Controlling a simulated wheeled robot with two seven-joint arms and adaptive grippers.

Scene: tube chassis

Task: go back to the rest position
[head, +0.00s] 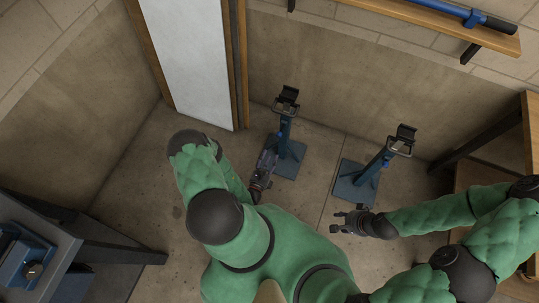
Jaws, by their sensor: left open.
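My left gripper (266,163) points away from me, beside the base of the left blue stand in the picture. It is open, and I see nothing held in it. Whether it touches the stand cannot be told. My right gripper (337,222) is in front of the right blue stand's base, with its fingers spread apart and nothing between them. Both of my arms are green with dark joints. My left forearm is partly hidden behind its own elbow.
Two blue stands with black tops, a left one (284,132) and a right one (373,167), stand on the concrete floor. A wooden shelf (420,14) holds a blue tube (450,9) at top right. A dark bench (60,245) with a blue vise is at left. Wooden furniture is at right.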

